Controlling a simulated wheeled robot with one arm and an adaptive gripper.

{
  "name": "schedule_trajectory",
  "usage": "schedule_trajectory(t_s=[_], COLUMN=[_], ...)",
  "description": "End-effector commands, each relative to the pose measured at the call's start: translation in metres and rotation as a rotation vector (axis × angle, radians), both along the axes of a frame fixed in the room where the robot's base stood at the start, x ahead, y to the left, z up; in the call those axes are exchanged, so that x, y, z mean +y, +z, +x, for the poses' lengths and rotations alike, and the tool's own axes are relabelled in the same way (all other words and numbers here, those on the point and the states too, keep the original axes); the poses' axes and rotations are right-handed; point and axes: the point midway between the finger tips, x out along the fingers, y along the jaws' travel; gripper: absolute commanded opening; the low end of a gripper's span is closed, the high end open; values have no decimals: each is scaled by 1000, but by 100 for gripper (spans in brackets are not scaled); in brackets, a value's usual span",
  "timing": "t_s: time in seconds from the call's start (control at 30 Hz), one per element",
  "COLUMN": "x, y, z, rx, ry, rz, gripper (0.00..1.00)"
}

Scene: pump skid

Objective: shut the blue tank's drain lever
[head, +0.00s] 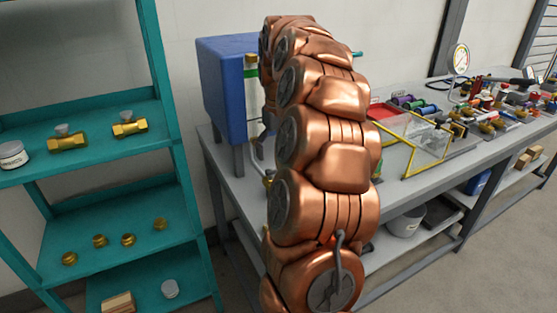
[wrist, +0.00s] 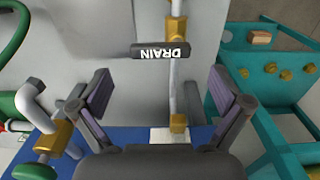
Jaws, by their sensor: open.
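The blue tank (head: 222,92) stands at the left end of the grey bench in the head view, partly behind my copper arm. In the wrist view a blue surface (wrist: 128,134) shows behind my gripper. A dark bar marked DRAIN (wrist: 150,50) lies crosswise at a grey pipe, beside a brass fitting (wrist: 176,30); its lettering is upside down. I cannot tell whether this bar is the lever or a label. My gripper (wrist: 163,92) is open and empty, its fingers apart and the bar ahead, between their lines. The head view hides my gripper behind my arm.
A green handwheel (wrist: 35,171) and brass valve (wrist: 56,135) are at lower left in the wrist view. A teal shelf (head: 90,120) with brass parts stands left of the bench (head: 225,165). A yellow-framed clear guard (head: 428,140) and several small parts crowd the bench's right.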

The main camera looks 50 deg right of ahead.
Motion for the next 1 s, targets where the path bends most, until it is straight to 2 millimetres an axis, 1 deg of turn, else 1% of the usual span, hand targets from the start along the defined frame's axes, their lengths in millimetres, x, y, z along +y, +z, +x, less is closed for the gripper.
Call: schedule_trajectory(t_s=[0.03,0.1,0.3,0.5,0.7,1.0], x=[-1,0,0,0,0,1], y=[9,19,44,64,74,77], z=[2,1,1,0,1,0], rx=[-6,-3,-3,-3,-1,0], ry=[0,1,0,-1,1,1], rz=[-4,-2,-2,-1,1,1], gripper=[100,100,100,100,100,100])
